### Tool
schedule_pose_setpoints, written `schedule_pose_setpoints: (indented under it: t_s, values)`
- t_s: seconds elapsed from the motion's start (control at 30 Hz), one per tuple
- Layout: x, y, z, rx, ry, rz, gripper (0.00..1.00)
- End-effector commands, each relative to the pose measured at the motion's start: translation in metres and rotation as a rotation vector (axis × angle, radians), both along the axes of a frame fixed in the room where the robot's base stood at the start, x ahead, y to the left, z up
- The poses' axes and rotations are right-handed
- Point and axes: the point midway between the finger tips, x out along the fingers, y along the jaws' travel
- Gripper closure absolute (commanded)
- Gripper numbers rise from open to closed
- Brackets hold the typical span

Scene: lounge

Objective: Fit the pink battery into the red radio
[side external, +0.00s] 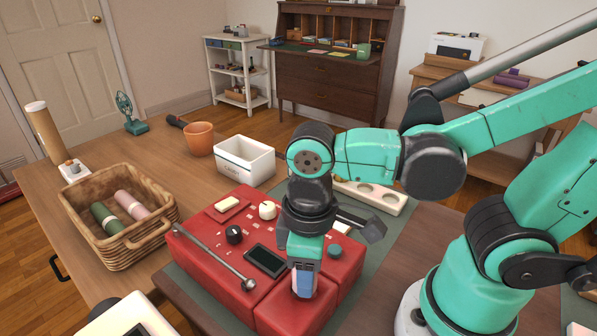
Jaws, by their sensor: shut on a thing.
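The red radio (215,245) lies on a dark green mat, with knobs, a dark screen and a metal antenna on its top. My gripper (303,272) points down over the near right part of the radio. It is shut on a small bluish thing with a pale edge (303,284), which is close above or touching the radio's red surface; I cannot tell which. The jaws hide most of it, so I cannot tell if it is a battery. A pink cylinder with a pale band (132,205) lies in the wicker basket (150,243) at left.
A green cylinder (106,218) lies beside the pink one. A white bin (245,160) and an orange pot (199,138) stand behind the radio. A pale tray with round hollows (385,199) lies behind my arm. A white-framed device (128,318) is at the front edge.

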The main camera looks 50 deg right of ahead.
Motion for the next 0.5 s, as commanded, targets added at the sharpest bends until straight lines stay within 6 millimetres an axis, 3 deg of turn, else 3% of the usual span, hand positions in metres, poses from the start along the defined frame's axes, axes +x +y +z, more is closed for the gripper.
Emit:
schedule_pose_setpoints:
  t_s: [0.5]
  values:
    - [0.0005, 0.0003, -0.0063, 0.000, 0.000, 0.000, 1.00]
